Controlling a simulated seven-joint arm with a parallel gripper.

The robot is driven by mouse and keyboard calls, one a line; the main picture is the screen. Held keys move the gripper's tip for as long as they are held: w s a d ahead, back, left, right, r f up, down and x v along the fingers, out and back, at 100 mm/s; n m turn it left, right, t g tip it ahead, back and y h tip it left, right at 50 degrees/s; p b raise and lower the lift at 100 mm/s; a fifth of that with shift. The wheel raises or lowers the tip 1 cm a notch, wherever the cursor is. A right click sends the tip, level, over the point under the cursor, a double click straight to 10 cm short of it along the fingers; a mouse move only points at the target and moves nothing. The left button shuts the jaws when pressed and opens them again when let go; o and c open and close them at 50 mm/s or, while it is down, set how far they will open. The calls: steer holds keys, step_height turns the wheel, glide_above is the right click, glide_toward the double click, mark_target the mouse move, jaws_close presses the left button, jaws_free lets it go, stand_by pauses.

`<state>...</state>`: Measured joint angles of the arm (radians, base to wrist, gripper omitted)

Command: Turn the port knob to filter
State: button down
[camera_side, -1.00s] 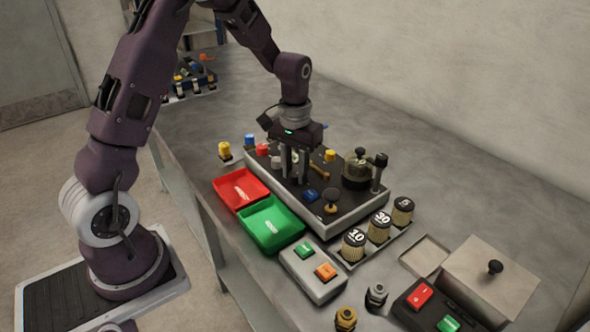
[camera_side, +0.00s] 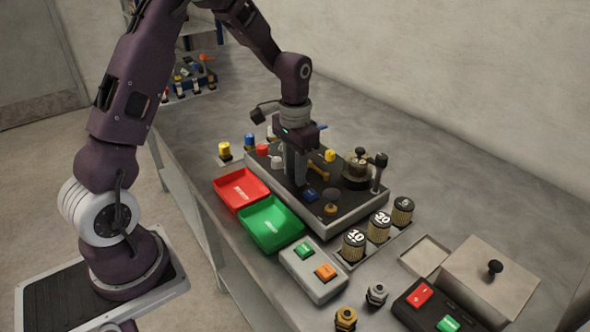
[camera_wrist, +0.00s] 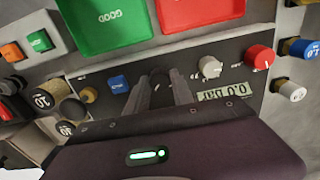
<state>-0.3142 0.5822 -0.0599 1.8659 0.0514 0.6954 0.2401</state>
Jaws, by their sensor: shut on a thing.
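The black-topped panel (camera_side: 340,214) stands on the bench under my gripper (camera_side: 296,184). In the wrist view my gripper (camera_wrist: 160,82) is shut on a dark knob (camera_wrist: 160,75) on the panel, between the blue button (camera_wrist: 118,84) and the white knob (camera_wrist: 210,66). The fingers hide most of the dark knob, so I cannot tell where its pointer aims. The small markings around it are too small to read. In the side view the fingers point straight down and one covers the other. The white knob (camera_side: 277,162) shows just left of them.
A red knob (camera_wrist: 260,57) and a display (camera_wrist: 225,92) lie on the panel near the fingers. A yellow lever (camera_side: 319,170) and a pot-like housing (camera_side: 357,172) stand to the right. Red (camera_side: 221,194) and green (camera_side: 251,230) trays sit in front.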

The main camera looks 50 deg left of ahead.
steer(key=c, duration=1.1)
jaws_free()
step_height(320, 180, up, 7)
steer(key=shift+r, duration=0.1)
steer(key=s+d+r+t, duration=0.2)
steer(key=s+d+r, duration=0.2)
steer(key=s+r, duration=0.3)
steer(key=s+d+r+t, duration=0.1)
steer(key=s+d+r, duration=0.1)
steer(key=s, duration=0.6)
steer(key=s+d+r+t, duration=0.1)
steer(key=s+d, duration=0.3)
steer(key=s, duration=0.4)
steer(key=shift+s+d+r+t, duration=0.25)
steer(key=shift+r+t, duration=0.1)
steer(key=shift+t, duration=0.45)
